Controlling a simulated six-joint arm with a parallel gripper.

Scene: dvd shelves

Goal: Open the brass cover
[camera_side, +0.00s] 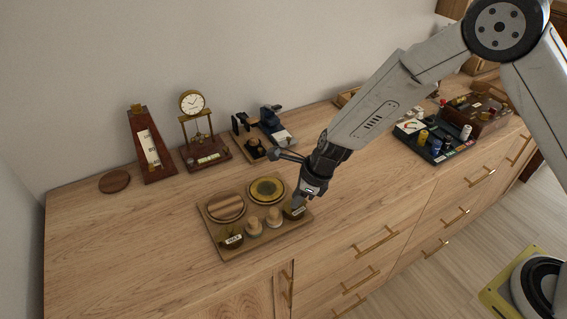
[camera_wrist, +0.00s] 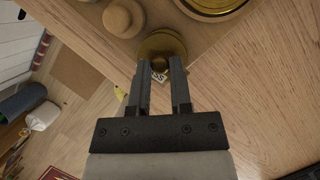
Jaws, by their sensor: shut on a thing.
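A wooden tray (camera_side: 236,250) sits on the cabinet top. At its back right is a round brass-rimmed disc (camera_side: 266,190) with a dark middle; its rim shows at the top of the wrist view (camera_wrist: 212,8). At the tray's front right corner is a small round brass piece (camera_wrist: 162,43) with a white tag ending in "SS". It is mostly hidden by my gripper in the side view. My gripper (camera_wrist: 161,68) points down and is shut on this tagged piece, with one finger on each side. I cannot tell which of the two brass things is the cover.
Two wooden knobs (camera_side: 274,217) (camera_side: 254,227) stand beside my gripper on the tray. A round wooden disc (camera_side: 226,207) and another tagged piece (camera_side: 231,240) are at its left. A clock (camera_side: 192,103) and metronome-like stand (camera_side: 150,145) are behind.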

